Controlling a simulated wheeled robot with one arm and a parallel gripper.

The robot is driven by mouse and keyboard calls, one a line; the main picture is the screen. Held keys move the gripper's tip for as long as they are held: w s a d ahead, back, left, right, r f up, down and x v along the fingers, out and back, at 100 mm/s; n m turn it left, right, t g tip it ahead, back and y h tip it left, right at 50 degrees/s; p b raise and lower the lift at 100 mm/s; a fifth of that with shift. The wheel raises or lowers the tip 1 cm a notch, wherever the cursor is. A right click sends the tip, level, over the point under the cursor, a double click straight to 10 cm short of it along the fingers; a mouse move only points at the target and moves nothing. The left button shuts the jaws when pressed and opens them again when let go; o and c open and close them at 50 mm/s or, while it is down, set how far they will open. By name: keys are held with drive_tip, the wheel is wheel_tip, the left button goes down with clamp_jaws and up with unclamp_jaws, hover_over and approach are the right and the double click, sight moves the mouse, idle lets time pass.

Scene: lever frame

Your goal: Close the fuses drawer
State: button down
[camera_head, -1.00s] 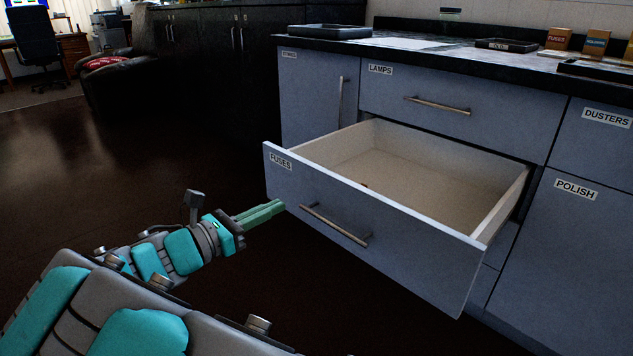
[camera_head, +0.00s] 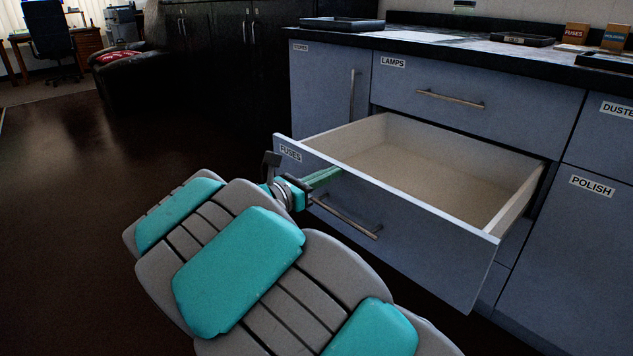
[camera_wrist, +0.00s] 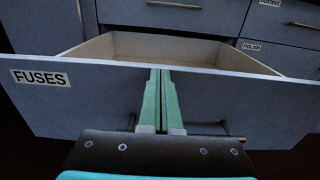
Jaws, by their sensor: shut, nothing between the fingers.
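The fuses drawer (camera_head: 400,226) is a blue-grey drawer pulled well out of the cabinet, with a white, empty-looking inside. Its label reads FUSES at the upper left of its front, and a metal bar handle (camera_head: 347,217) crosses the front. My gripper (camera_head: 336,171) is shut and empty, with its green fingers at the drawer front above the handle's left end. In the wrist view the fingers (camera_wrist: 161,78) reach up to the top edge of the drawer front (camera_wrist: 90,98). I cannot tell whether they touch it. The handle shows partly behind the gripper there.
The closed LAMPS drawer (camera_head: 455,95) is above, with the POLISH front (camera_head: 570,240) to the right. A dark counter holds trays (camera_head: 342,24) and small boxes (camera_head: 576,36). Open brown floor (camera_head: 90,200) lies to the left.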

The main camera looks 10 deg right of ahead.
drive_tip(key=shift+w+d, duration=0.15)
drive_tip(key=shift+d, duration=0.1)
drive_tip(key=p+x, duration=1)
drive_tip(key=x, duration=2.7)
drive_tip(key=shift+w, duration=0.1)
